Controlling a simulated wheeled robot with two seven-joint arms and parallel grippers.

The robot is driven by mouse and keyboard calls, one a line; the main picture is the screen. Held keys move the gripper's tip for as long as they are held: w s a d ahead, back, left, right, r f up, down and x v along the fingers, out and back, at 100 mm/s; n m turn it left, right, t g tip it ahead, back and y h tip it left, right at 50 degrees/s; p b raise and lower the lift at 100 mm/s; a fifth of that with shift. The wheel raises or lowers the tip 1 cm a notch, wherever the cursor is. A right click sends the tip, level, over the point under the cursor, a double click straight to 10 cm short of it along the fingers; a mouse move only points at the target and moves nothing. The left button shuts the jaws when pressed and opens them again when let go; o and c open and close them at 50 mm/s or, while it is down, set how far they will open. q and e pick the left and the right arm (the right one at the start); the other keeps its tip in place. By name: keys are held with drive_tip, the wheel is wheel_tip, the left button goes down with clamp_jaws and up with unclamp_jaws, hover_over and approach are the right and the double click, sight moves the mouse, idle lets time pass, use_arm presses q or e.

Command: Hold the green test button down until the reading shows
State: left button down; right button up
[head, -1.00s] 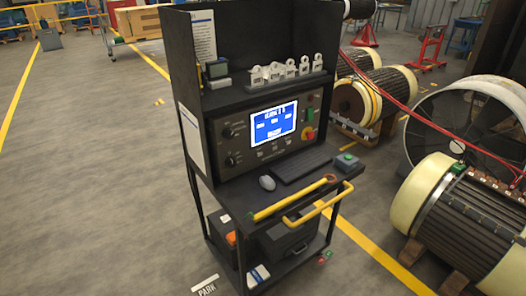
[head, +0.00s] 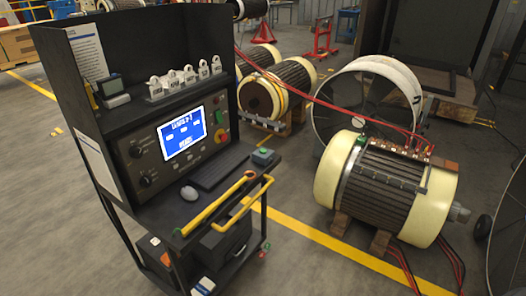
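A dark test cart (head: 150,196) stands at the left of the head view. Its blue screen (head: 182,133) is lit with white text, too small to read surely. A green button (head: 218,116) sits on the panel right of the screen, with a red knob on yellow (head: 221,136) below it. Neither gripper is in view, and nothing touches either green part.
Floor in front is clear.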

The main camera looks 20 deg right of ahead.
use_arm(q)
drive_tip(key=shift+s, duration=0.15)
